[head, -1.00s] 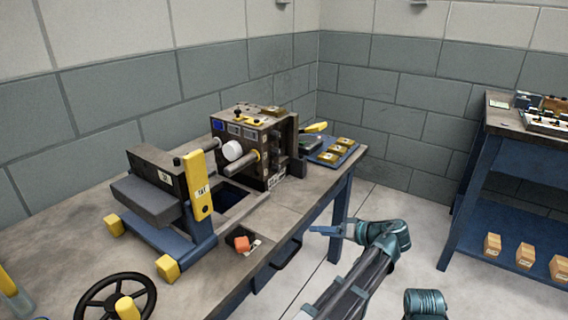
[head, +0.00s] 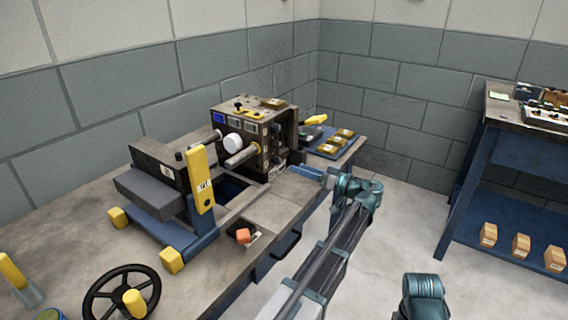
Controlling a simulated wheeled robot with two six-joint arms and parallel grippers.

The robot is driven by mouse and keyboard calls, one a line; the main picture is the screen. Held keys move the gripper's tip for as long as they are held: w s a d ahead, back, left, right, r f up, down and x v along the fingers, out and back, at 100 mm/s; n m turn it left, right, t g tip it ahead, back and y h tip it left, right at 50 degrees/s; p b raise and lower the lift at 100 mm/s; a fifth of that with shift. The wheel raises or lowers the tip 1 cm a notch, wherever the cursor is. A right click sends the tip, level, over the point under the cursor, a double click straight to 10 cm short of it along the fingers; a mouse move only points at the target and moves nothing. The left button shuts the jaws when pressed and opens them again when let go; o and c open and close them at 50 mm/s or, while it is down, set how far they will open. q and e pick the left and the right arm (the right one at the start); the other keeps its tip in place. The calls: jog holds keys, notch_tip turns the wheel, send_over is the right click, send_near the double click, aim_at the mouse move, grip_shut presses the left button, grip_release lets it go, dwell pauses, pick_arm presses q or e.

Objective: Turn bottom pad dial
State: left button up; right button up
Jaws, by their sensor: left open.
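The machine's brown-grey box (head: 247,122) stands on the workbench against the wall. Its side facing right carries several small dark round dials in a column; the lowest dial (head: 277,158) shows small and dim, and its setting cannot be read. My left gripper (head: 300,170) is open and empty in front of that side, a little to the right of the lowest dial and apart from it. Its blue fingers point left towards the box. My right gripper is not in view.
A yellow lever (head: 201,180), a black handwheel (head: 122,294) and an orange knob (head: 243,236) are nearer. A blue tray (head: 318,148) with brass blocks lies behind my gripper.

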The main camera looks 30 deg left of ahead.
aim_at(280, 161)
pick_arm(q)
jog(key=a, duration=0.7)
jog(key=shift+w+a, duration=0.1)
jog(key=shift+w, duration=0.2)
grip_shut()
